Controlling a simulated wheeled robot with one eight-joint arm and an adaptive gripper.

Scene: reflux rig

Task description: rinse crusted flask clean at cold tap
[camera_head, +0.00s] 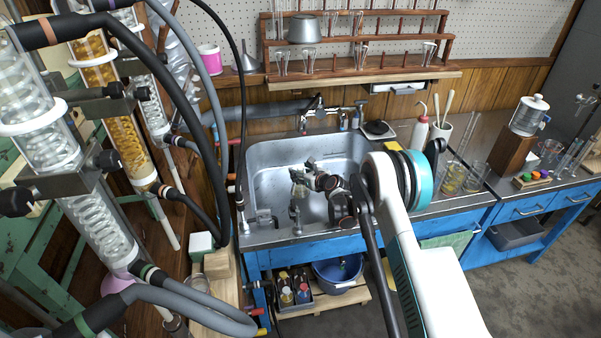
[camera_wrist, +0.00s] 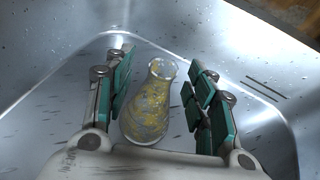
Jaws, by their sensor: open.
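A conical glass flask (camera_wrist: 150,102) with yellow-brown crust inside is in the steel sink (camera_wrist: 50,60), seen in the wrist view. It lies between the green pads of my gripper (camera_wrist: 160,66), with a gap visible on the right side and a narrower one on the left. My gripper is open. In the head view my gripper (camera_head: 308,177) reaches down into the sink (camera_head: 268,165), and the flask (camera_head: 298,188) shows only faintly beside it. A tap (camera_head: 322,113) stands at the sink's back edge. Which tap is cold I cannot tell.
Glass condensers with hoses (camera_head: 128,145) crowd the left. A wooden rack with glassware (camera_head: 360,70) hangs above the sink. A white wash bottle (camera_head: 420,132) and crusted beakers (camera_head: 453,178) stand on the counter right of the sink. A blue bucket (camera_head: 338,274) is below.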

